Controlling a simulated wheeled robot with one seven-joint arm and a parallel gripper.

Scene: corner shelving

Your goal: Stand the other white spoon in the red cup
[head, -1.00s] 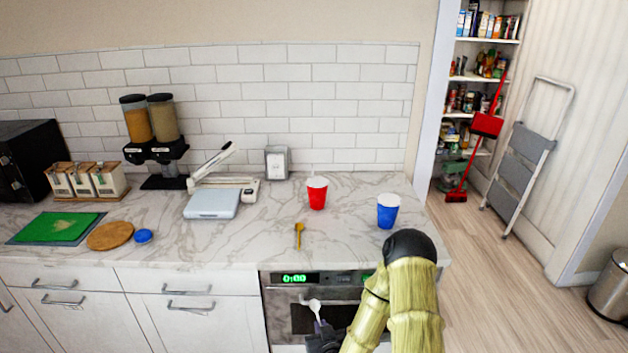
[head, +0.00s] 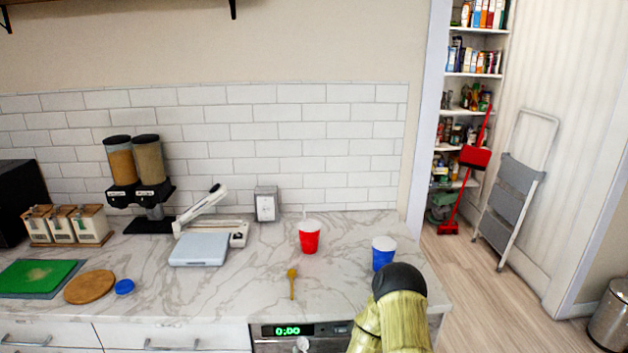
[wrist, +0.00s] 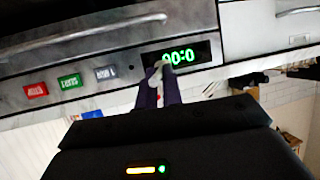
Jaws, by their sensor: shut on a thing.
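The red cup (head: 309,240) stands upright on the marble counter. A thin pale thing shows faintly above its rim, too small to make out for sure. The white spoon (head: 302,344) shows only in part at the bottom edge of the head view, in front of the oven panel and below the counter top. In the wrist view, my gripper (wrist: 160,80) has its purple fingers closed on the white spoon (wrist: 157,76), in front of the oven's display. The gripper itself is out of the head view, below its lower edge.
A blue cup (head: 383,253) stands right of the red cup, close to my arm. A yellow-brown spoon (head: 292,283) lies on the counter in front of the red cup. The counter around the red cup is clear.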

